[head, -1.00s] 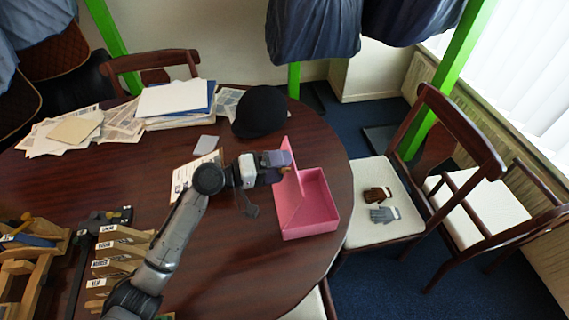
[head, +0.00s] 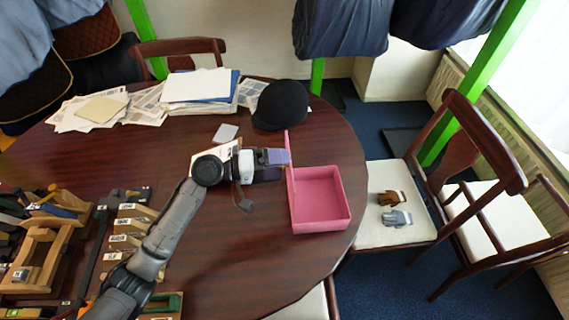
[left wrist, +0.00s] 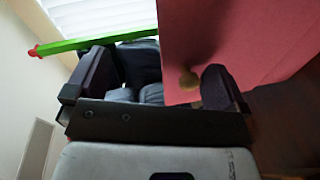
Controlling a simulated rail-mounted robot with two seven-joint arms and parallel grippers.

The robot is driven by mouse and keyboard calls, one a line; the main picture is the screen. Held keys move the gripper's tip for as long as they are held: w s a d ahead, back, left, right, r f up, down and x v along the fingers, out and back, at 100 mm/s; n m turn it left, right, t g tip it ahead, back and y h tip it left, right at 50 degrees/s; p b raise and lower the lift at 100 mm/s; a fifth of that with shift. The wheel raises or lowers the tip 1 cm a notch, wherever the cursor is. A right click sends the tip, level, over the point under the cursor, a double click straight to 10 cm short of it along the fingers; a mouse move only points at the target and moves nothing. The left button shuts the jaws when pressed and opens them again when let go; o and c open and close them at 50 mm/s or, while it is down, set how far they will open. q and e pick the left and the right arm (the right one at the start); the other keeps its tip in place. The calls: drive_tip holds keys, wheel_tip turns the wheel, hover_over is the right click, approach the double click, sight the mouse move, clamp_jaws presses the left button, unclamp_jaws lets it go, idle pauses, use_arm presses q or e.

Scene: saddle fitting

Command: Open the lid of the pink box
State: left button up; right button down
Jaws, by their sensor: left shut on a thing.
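The pink box (head: 321,196) stands near the right edge of the round table, and its empty inside shows from above. Its lid (head: 288,165) stands up along the box's left side, seen nearly edge-on. My left gripper (head: 286,158) is at the upper part of the lid, shut on it. In the left wrist view, the lid (left wrist: 245,40) is a broad pink panel with a small round brass-coloured knob (left wrist: 189,80) near the fingers. The exact contact is partly hidden. My right gripper is not in view.
A black cap (head: 281,106) lies behind the box, with paper stacks (head: 196,88) at the back left. Wooden racks (head: 130,225) stand at the front left. A chair (head: 385,230) with gloves (head: 397,217) is right of the table.

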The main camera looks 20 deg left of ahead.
use_arm(q)
drive_tip(key=shift+s+a+r, duration=0.35)
drive_tip(key=shift+a+r, duration=0.25)
drive_tip(key=shift+r, duration=0.3)
drive_tip(key=shift+s+a+r, duration=0.3)
drive_tip(key=shift+a+r, duration=0.3)
drive_tip(key=shift+r, duration=0.25)
drive_tip(key=shift+s+a+p, duration=0.2)
drive_tip(key=shift+a+p, duration=0.1)
drive_tip(key=shift+c, duration=1.3)
drive_tip(key=shift+s+a+r, duration=0.1)
drive_tip(key=shift+s+a, duration=0.05)
drive_tip(key=shift+a, duration=0.45)
drive_tip(key=shift+s+a, duration=0.15)
drive_tip(key=shift+a, duration=0.4)
drive_tip(key=c, duration=0.3)
drive_tip(key=v, duration=0.4)
drive_tip(key=shift+s+a+r, duration=0.15)
drive_tip(key=shift+a, duration=0.15)
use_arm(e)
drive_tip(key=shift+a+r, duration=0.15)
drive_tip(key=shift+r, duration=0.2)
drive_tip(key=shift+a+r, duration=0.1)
